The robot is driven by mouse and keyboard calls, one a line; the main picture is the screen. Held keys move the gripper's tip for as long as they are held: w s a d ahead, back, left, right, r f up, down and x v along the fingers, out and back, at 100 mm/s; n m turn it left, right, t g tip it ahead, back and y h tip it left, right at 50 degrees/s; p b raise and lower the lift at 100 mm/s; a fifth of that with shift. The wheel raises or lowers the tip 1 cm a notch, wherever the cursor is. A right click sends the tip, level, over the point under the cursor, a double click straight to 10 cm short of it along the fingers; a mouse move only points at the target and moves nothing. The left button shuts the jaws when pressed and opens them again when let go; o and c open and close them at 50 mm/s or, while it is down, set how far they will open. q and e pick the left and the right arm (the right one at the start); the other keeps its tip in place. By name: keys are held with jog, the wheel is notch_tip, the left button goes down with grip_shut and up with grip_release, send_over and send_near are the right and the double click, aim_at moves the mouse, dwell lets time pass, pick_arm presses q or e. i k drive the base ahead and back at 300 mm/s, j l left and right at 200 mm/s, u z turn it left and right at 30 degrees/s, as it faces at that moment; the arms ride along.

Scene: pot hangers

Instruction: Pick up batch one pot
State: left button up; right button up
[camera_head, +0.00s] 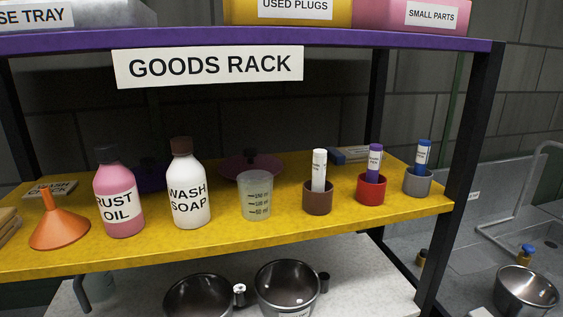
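No label that reads batch one is legible. Two shiny metal pots stand on the pale lower shelf: a left pot (198,300) and a right pot (285,292), both cut off or nearly so by the bottom edge. The right one has a white label partly in view, too cropped to read. A third metal pot (525,290) sits at the far right, with a label too small to read. Neither of my grippers shows in this view.
The yellow shelf (390,213) above the pots holds an orange funnel (58,229), a rust oil bottle (119,200), a wash soap bottle (187,190), a measuring cup (254,196) and several small cups with tubes. A black rack post (462,180) stands at right.

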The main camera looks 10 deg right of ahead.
aim_at(518, 291)
jog(key=z, duration=1.9)
jog(key=i+l, duration=0.15)
jog(key=l, duration=0.15)
jog(key=i+l+u, duration=0.1)
jog(key=l, duration=0.25)
jog(key=i+l, duration=0.25)
jog(key=l+u, duration=0.05)
